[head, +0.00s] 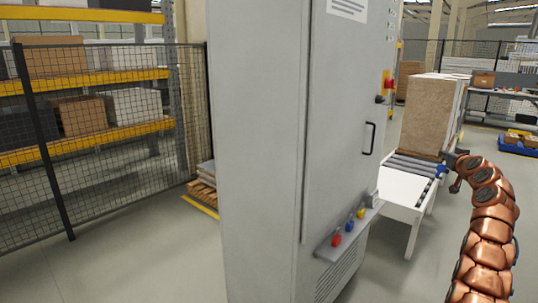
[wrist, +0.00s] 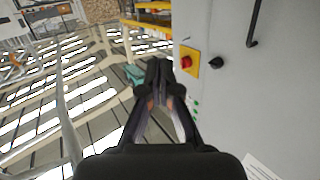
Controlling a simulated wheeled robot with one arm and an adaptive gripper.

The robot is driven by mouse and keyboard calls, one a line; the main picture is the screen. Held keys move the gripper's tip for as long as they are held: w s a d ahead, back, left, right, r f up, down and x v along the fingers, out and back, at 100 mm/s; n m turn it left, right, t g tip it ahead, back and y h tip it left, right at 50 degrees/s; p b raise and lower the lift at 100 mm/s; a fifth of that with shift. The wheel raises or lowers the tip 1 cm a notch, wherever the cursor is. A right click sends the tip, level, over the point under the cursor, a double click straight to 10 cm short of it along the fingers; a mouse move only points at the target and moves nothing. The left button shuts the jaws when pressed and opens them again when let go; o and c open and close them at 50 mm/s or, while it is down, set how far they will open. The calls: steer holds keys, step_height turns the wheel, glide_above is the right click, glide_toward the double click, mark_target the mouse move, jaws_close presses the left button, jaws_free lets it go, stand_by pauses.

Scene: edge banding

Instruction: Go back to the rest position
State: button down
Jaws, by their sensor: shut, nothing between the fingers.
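My gripper (wrist: 158,78) is in the middle of the wrist view, its two dark fingers together and nothing between them. In the head view my copper-coloured arm rises at the right edge and bends left at the top. The dark end of the arm shows there beside the roller table, small and partly hidden. The exact finger pose cannot be told from that view.
A tall grey cabinet (head: 265,150) fills the middle; its red switch on a yellow plate (wrist: 190,62) is close right of the fingers in the wrist view. A white roller table (head: 400,189) bears tall panels (head: 425,115). A mesh fence (head: 110,130) stands left. Floor at front left is clear.

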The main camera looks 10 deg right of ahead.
steer(key=w+a+r+g+y+p, duration=0.1)
steer(key=w+a+g+y, duration=0.1)
steer(key=a, duration=0.8)
steer(key=w+a+r+g+y+p, duration=0.1)
steer(key=w+a+g+y, duration=0.1)
steer(key=a, duration=0.9)
steer(key=s+a+f+n+g+y, duration=0.1)
steer(key=s+a, duration=0.2)
steer(key=a, duration=0.4)
steer(key=s+a+g+p, duration=0.1)
steer(key=s+a+g, duration=0.1)
steer(key=s+a, duration=0.35)
steer(key=s+a+f+n+g+y, duration=0.1)
steer(key=s+a, duration=0.1)
steer(key=a, duration=0.6)
steer(key=s+a+f+g+p, duration=0.1)
steer(key=s+a+f+g, duration=0.2)
steer(key=s+a, duration=0.7)
steer(key=s+a+f+g+p, duration=0.15)
steer(key=s+a, duration=0.45)
steer(key=s, duration=0.8)
steer(key=s+a+f+n+g, duration=0.1)
steer(key=s+f+g, duration=0.1)
steer(key=s, duration=1.1)
steer(key=s+a+f+n+g+h, duration=0.1)
steer(key=s+f+g, duration=0.2)
steer(key=s, duration=1)
step_height(320, 180, down, 2)
steer(key=shift+s+a+p, duration=0.3)
steer(key=shift+s+a, duration=0.05)
